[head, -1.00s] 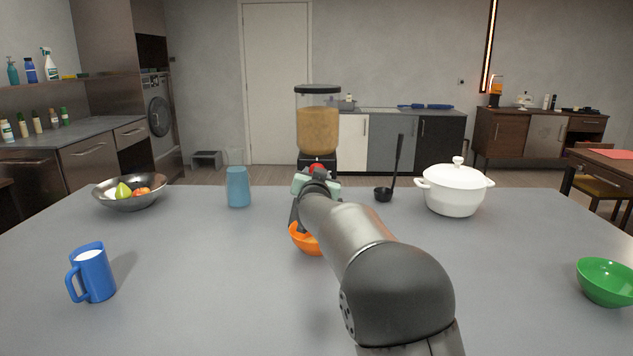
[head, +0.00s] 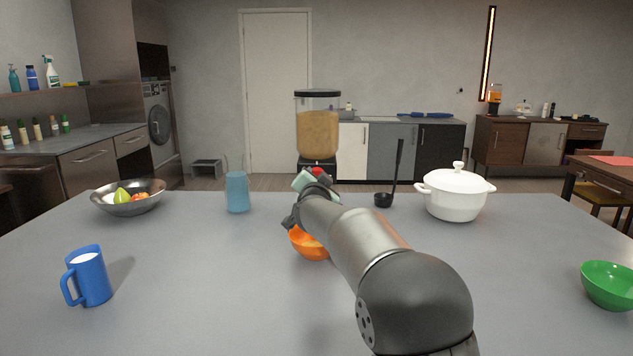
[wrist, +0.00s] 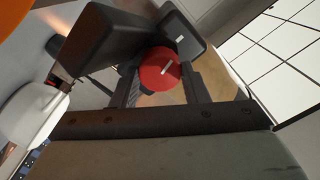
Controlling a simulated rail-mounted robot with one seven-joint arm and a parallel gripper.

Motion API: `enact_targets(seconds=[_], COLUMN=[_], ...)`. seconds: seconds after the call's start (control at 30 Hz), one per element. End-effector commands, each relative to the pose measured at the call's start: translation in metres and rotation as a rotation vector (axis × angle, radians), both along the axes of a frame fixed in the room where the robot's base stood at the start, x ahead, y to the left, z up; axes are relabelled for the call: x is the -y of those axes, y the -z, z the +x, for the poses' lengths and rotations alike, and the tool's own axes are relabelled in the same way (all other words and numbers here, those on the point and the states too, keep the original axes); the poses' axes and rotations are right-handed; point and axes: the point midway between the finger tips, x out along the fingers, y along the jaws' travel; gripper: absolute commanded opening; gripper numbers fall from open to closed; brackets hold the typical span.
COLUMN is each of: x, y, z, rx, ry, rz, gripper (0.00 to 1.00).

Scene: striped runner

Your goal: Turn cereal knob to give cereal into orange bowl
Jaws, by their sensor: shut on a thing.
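The cereal dispenser (head: 318,133) stands upright at the far side of the table, its clear container holding tan cereal. My gripper (wrist: 165,75) is shut on this knob. In the head view only a bit of red shows past my gripper (head: 318,176). The orange bowl (head: 303,243) sits on the table below the dispenser, partly hidden by my arm. A little tan shows inside the bowl.
On the table (head: 200,290), a light-blue cup (head: 237,191) and fruit bowl (head: 128,204) stand left, a ladle (head: 384,199) and white pot (head: 456,197) right. A blue mug (head: 88,277) and green bowl (head: 608,284) are nearer.

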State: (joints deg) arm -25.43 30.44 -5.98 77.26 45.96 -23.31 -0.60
Motion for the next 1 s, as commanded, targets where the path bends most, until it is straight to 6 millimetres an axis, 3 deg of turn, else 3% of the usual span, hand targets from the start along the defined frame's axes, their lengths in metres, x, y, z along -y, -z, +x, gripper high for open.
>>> enact_targets(seconds=[0.23, 0.27, 0.67, 0.87, 1.0], x=[0.000, 0.000, 0.000, 0.002, 0.004], y=[0.002, 0.001, 0.000, 0.000, 0.000], z=[0.000, 0.000, -0.007, -0.042, -0.077], rx=[-0.003, -0.003, -0.001, 0.000, 0.000], ry=[-0.001, -0.001, -0.001, -0.001, -0.003], rz=[-0.001, -0.001, -0.001, 0.000, 0.000], gripper=[0.18, 0.49, 0.50, 0.50, 0.50])
